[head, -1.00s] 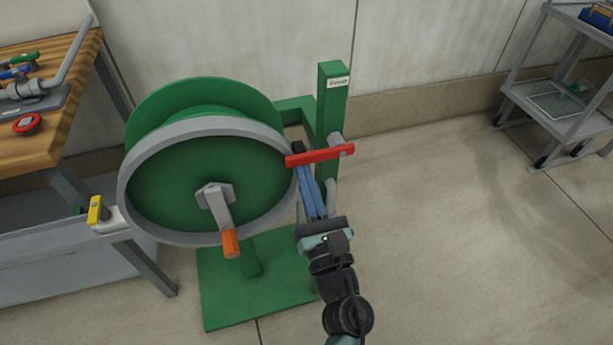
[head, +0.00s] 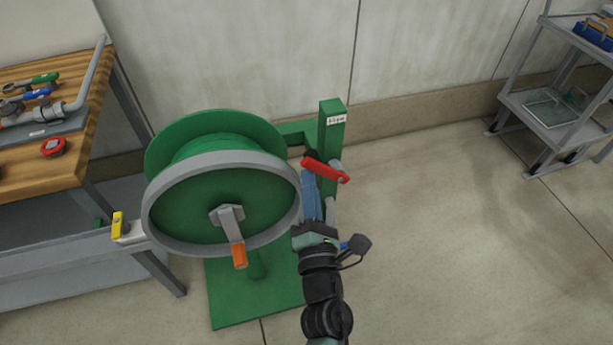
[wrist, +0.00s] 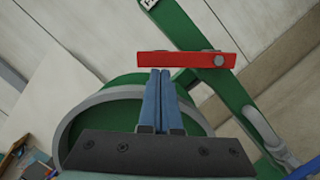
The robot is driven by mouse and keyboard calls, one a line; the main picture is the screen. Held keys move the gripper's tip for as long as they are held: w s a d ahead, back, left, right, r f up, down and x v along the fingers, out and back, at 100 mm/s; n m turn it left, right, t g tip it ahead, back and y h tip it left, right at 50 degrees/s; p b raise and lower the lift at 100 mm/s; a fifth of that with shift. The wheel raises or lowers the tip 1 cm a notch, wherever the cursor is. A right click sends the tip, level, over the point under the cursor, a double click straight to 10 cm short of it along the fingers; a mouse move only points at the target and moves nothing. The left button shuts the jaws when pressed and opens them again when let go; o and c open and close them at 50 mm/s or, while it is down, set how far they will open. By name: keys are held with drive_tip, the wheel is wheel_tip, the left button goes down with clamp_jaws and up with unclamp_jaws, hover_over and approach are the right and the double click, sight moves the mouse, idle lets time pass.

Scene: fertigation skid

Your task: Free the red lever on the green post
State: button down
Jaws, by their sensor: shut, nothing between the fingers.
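The red lever (head: 326,171) is pivoted on the side of the green post (head: 331,130). In the head view it is tilted, its free left end higher than its pivot end and just clear of the grey drum rim. It also shows in the wrist view (wrist: 180,60), its round pivot at the right. My gripper (head: 311,155) is shut and empty.
The green reel (head: 225,200) with a grey rim and an orange-gripped crank (head: 239,255) stands left of the post. A wooden bench (head: 50,165) with tools is further left. A grey cart (head: 560,115) stands at the right wall. The floor right of the post is clear.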

sight(320, 170)
drive_tip(key=r+m+p, duration=0.1)
drive_tip(key=p, duration=0.1)
drive_tip(key=d+r+m+p, duration=0.1)
drive_tip(key=m+p, duration=0.1)
drive_tip(key=r+m+p, duration=0.1)
drive_tip(key=m+p, duration=0.1)
drive_tip(key=p, duration=0.1)
drive_tip(key=shift+w+d+r+g+h, duration=0.25)
drive_tip(key=shift+w+d+g+h, duration=0.05)
drive_tip(key=shift+d+g+h, duration=0.1)
drive_tip(key=m+p, duration=0.1)
drive_tip(key=d+p, duration=0.1)
drive_tip(key=p, duration=0.1)
drive_tip(key=d+m+p, duration=0.1)
drive_tip(key=shift+w+r+m+g, duration=0.25)
drive_tip(key=shift+w+m+g, duration=0.05)
drive_tip(key=shift+d+p, duration=0.15)
drive_tip(key=shift+p, duration=0.15)
